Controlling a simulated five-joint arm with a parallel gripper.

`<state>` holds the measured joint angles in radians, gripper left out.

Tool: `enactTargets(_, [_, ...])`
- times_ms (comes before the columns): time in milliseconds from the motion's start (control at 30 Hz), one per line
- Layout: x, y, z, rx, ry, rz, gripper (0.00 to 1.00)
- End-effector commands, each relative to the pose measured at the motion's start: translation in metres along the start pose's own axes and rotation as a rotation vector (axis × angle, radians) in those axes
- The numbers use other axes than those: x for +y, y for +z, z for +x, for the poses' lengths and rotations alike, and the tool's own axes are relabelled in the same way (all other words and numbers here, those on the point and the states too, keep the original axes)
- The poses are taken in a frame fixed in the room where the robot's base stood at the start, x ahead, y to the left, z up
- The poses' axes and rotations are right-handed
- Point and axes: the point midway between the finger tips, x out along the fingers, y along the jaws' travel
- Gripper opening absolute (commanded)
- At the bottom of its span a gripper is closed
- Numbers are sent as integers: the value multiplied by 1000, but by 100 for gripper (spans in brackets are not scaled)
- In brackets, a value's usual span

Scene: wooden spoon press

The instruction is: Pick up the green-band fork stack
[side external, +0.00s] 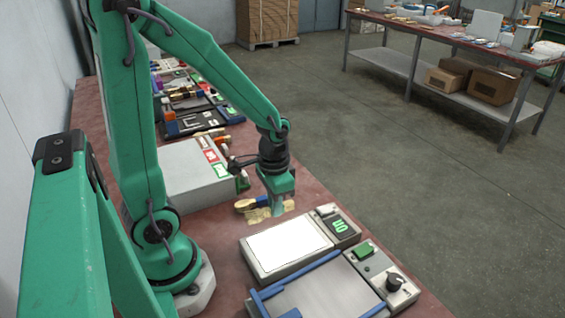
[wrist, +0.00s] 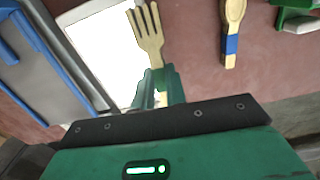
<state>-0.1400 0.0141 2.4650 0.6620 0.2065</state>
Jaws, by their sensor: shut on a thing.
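The wooden fork stack (wrist: 146,34) points its tines away from my gripper in the wrist view. My gripper (wrist: 158,88) is shut on its handle end. The green band cannot be told apart from the green fingers around it. In the side external view my gripper (side external: 277,207) points down at the red table, with the pale fork (side external: 260,215) at its fingertips. I cannot tell whether the fork touches the table.
A wooden spoon (wrist: 233,14) with a blue band lies beside the fork. A scale with a white plate (side external: 288,246) and green display (side external: 341,226) stands close by. A blue-railed grey tray (side external: 325,290) is in front. A grey box (side external: 190,178) stands behind.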

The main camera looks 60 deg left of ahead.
Motion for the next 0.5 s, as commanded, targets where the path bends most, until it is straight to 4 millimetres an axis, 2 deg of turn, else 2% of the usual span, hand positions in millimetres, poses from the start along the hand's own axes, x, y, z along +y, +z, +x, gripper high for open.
enactTargets(200, [32, 5, -19, 2, 0, 6, 0])
enactTargets(500, [58, 10, -35, 0, 0, 2, 0])
